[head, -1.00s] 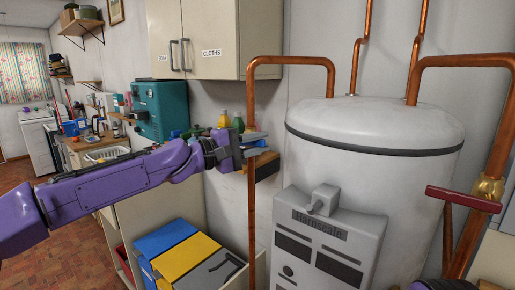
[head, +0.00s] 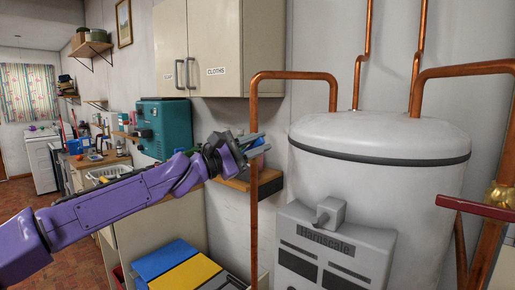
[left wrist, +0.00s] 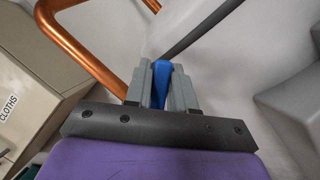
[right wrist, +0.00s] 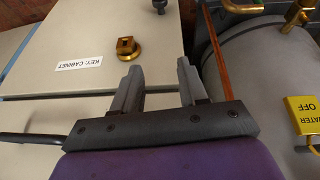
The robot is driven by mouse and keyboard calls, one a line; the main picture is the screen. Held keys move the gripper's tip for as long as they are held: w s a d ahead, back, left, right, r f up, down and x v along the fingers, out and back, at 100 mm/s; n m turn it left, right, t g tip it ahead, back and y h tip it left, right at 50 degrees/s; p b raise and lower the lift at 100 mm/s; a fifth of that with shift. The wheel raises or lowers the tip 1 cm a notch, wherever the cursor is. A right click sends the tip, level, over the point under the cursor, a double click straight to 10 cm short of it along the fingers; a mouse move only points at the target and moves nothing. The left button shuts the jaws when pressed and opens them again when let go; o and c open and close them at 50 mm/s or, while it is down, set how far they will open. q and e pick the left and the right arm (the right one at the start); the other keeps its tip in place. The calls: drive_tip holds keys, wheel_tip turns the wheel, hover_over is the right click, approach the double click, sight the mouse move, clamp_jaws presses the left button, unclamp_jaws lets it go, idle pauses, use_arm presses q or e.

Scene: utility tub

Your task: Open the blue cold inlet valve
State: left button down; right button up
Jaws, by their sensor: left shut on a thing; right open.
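My left gripper (head: 258,146) is beside the vertical copper pipe (head: 254,210) left of the white tank, its wrist bent. In the left wrist view, my left gripper (left wrist: 161,78) is shut on a blue handle (left wrist: 161,82), which stands between the grey fingers. The copper pipe (left wrist: 85,50) passes close by on the left. The valve body is hidden from me. My right gripper (right wrist: 159,66) is open and empty in the right wrist view, above a cabinet labelled KEY CABINET (right wrist: 60,90). It is not in the head view.
The white tank (head: 385,135) with a grey control box (head: 335,245) stands right of the pipe. A red lever (head: 475,207) crosses the right copper pipe. A yellow WATER OFF tag (right wrist: 303,117) shows in the right wrist view. A wall cabinet (head: 215,50) hangs above left.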

use_arm(q)
drive_tip(key=c, duration=1)
unclamp_jaws()
drive_tip(key=shift+c, duration=0.2)
drive_tip(key=b+v, duration=0.3)
drive_tip(key=v, duration=0.7)
drive_tip(key=shift+s+a, duration=0.15)
drive_tip(key=shift+s, duration=0.05)
drive_tip(key=shift+f, duration=0.1)
drive_tip(key=shift+c, duration=0.3)
